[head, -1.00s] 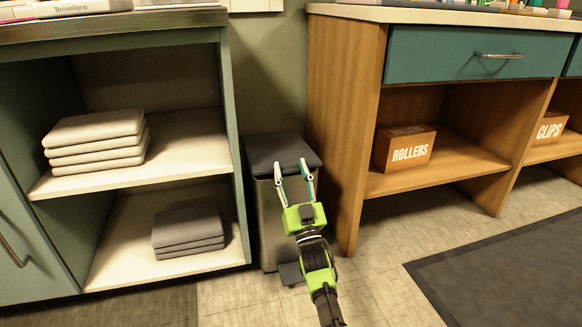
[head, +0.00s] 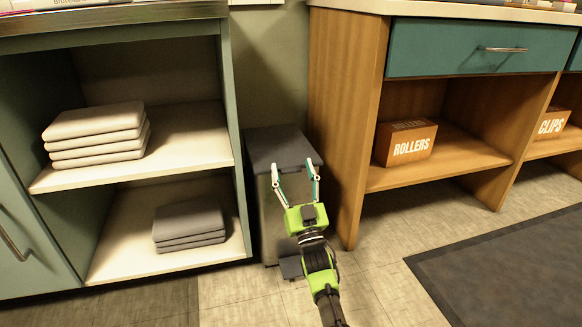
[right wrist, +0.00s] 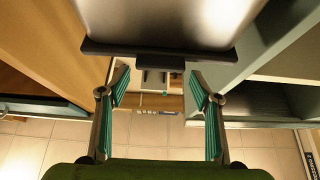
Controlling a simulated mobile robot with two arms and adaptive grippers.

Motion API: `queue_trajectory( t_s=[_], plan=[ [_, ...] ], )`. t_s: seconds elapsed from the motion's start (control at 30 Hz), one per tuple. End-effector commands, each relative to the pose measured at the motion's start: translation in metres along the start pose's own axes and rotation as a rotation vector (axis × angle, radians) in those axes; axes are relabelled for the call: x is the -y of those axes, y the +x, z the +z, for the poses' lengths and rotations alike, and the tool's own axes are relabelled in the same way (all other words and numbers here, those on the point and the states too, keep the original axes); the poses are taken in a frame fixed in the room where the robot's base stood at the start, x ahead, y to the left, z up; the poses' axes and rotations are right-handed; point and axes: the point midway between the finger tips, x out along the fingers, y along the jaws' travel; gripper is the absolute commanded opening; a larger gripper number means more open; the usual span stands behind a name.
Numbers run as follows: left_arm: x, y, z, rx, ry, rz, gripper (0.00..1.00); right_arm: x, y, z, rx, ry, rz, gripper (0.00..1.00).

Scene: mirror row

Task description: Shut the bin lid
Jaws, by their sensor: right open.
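The bin (head: 268,215) is a narrow grey box standing on the floor between two cabinets. Its dark lid (head: 278,143) lies over the top; I cannot tell whether it is fully shut. A small dark pedal (head: 291,268) juts out at the bin's foot. My right gripper (head: 295,166) is open and empty, its fingertips overlapping the lid's front edge; contact cannot be told. In the right wrist view, the open fingers (right wrist: 160,78) point toward a smooth metallic bin surface (right wrist: 160,20) with a dark band and tab. My left gripper is not in view.
A wooden cabinet (head: 345,130) with a ROLLERS box (head: 405,143) stands close on the right. Open tiled floor and a dark mat (head: 510,270) lie at the front right.

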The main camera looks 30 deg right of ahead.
Motion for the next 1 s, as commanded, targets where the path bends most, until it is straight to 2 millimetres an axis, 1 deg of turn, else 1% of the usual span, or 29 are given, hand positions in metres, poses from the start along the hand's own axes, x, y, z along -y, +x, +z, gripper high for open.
queue_trajectory(
  t_s=[0.03,0.2,0.37,0.5,0.9,0.97,1.0],
  plan=[
    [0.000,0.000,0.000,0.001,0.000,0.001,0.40,0.000,-0.011,0.002,0.004,0.000,-0.001,0.58],
    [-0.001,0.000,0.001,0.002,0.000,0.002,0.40,0.001,-0.039,0.002,0.005,0.002,-0.001,0.58],
    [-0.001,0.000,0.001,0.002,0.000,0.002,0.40,0.001,-0.055,0.002,0.004,0.002,-0.001,0.58],
    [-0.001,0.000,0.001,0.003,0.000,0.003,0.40,0.002,-0.059,0.001,0.003,0.002,-0.001,0.58],
    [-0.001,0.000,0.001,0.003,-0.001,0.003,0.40,0.002,-0.059,0.001,0.003,0.002,-0.001,0.58],
    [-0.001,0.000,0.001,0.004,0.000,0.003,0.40,0.002,-0.058,-0.001,0.000,0.002,-0.003,0.58],
    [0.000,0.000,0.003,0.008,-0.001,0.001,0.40,0.003,-0.057,-0.006,-0.007,0.001,-0.007,0.58]
  ],
)
